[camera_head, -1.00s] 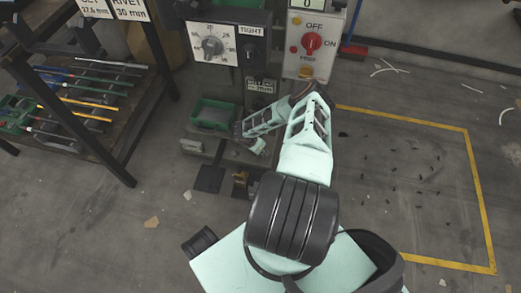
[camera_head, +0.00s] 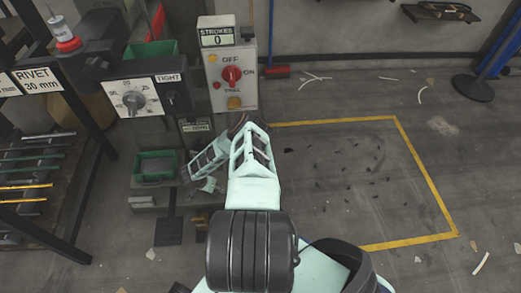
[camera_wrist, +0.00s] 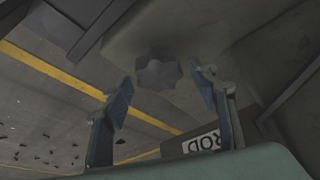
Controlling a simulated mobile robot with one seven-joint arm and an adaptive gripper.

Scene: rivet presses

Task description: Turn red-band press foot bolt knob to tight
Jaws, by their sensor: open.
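A dark lobed knob (camera_wrist: 158,74) shows in the wrist view, under a grey-brown part of the press. My gripper (camera_wrist: 164,85) is open, with one finger on each side of the knob. The fingers look apart from it, though the depth is hard to judge. In the head view my gripper (camera_head: 208,186) is low at the press foot, right of a green tray (camera_head: 155,166). The knob cannot be made out there. The press (camera_head: 133,97) carries a dial and a small panel marked TIGHT (camera_head: 170,90). A red strip (camera_head: 156,20) shows behind it.
A control box (camera_head: 231,70) with OFF/ON and a STROKES sign stands right of the dial. A rack with rods (camera_head: 30,185) is at the left. Yellow floor lines (camera_head: 425,180) bound open floor with dark scraps at the right.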

